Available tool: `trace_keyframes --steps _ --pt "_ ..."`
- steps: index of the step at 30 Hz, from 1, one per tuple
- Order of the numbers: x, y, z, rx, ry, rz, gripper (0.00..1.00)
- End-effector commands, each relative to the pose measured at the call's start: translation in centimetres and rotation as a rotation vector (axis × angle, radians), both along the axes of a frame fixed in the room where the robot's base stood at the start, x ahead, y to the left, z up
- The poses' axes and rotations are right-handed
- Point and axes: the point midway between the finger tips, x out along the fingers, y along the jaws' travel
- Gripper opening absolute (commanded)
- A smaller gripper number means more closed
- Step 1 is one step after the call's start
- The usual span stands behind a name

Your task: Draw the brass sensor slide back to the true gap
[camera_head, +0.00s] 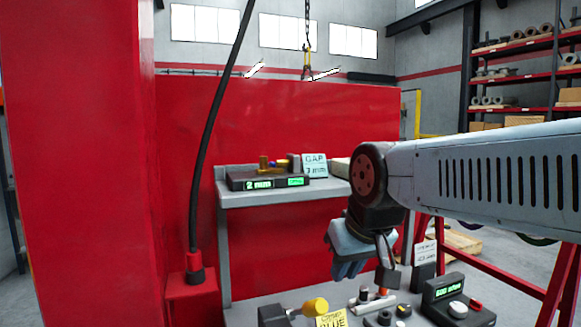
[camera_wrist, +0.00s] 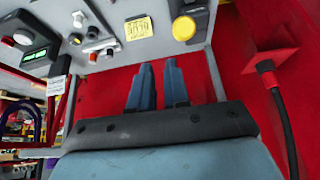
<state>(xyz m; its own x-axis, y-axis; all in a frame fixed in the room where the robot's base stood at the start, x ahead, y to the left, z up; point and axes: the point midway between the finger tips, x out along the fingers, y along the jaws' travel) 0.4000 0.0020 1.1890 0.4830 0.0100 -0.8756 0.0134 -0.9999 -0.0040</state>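The brass sensor slide (camera_head: 264,163) looks like the small brass block on a black gauge base (camera_head: 245,181) on the upper grey shelf; its fine shape is too small to tell. The base's green display reads "2 mm". A card (camera_head: 315,166) behind it reads "GAP" and a mm figure, probably 1 or 7. My gripper (camera_head: 348,272) hangs fingers down in front of the shelf, to the right of and lower than the slide, apart from it. In the wrist view my gripper's two blue fingers (camera_wrist: 159,70) stand slightly apart with nothing between them.
The lower bench (camera_head: 240,315) carries a yellow-knobbed part (camera_head: 315,306), a yellow card (camera_head: 331,319), small knobs and a display box (camera_head: 457,297). A red wall (camera_head: 180,110) stands close on the left, with a black cable (camera_head: 207,130) hanging before the shelf.

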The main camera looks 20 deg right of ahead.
Motion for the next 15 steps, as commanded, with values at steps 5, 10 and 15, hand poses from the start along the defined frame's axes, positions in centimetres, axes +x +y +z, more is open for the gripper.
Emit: trace_keyframes --steps 5,10,15 --pt "5.3 1.1 6.3 0.016 -0.055 0.064 0.33" --pt "11.8 2.5 14.0 0.032 -0.134 0.156 0.33" --pt "17.5 3.8 20.3 0.041 -0.211 0.241 0.33"
